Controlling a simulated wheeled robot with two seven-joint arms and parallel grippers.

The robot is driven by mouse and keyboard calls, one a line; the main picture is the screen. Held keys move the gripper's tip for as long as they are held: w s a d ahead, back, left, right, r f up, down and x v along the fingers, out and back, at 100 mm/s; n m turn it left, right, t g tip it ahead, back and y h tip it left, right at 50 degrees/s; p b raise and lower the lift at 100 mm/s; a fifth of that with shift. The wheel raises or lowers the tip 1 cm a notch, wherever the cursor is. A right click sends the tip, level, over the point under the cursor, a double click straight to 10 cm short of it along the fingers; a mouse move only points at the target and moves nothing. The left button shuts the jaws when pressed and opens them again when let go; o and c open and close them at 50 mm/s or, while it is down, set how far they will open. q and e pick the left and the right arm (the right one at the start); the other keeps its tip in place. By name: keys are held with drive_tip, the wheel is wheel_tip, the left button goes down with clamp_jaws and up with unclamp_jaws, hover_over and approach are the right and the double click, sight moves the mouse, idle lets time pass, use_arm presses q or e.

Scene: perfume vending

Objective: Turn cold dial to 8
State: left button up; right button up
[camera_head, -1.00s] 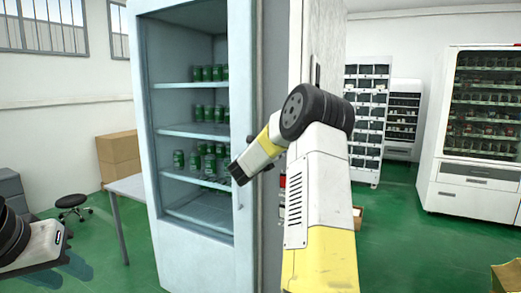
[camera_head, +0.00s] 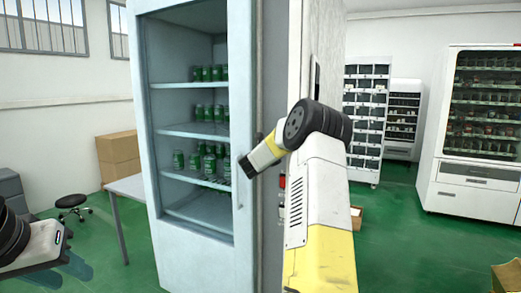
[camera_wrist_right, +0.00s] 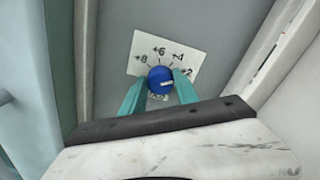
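The blue cold dial (camera_wrist_right: 159,78) sits on a white label (camera_wrist_right: 137,66) marked +8, +6, +4 and +2. Its pale pointer line points right, near the +2 side. In the right wrist view the two teal fingers of my right gripper (camera_wrist_right: 160,84) stand apart, one on each side of the dial. Contact with the dial is unclear. In the head view my right arm reaches toward the cooler's right side; its fingers and the dial are hidden there. My left gripper (camera_head: 62,250) shows at the lower left edge, away from the dial; its fingers are unclear.
A pale blue cooler (camera_head: 180,250) with green cans on its shelves stands ahead. In the wrist view, walls or door edges run along both sides of the grey dial panel (camera_wrist_right: 200,30). A table (camera_head: 128,186) and stool (camera_head: 72,201) stand left; vending machines stand right.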

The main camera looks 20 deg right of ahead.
drive_tip(key=shift+n, duration=0.4)
clamp_jaws()
drive_tip(key=n, duration=1.5)
drive_tip(key=f+n, duration=0.1)
drive_tip(key=n, duration=0.7)
drive_tip(key=shift+a, duration=0.1)
drive_tip(key=shift+n, duration=0.3)
drive_tip(key=o, duration=1.2)
unclamp_jaws()
drive_tip(key=shift+r, duration=0.1)
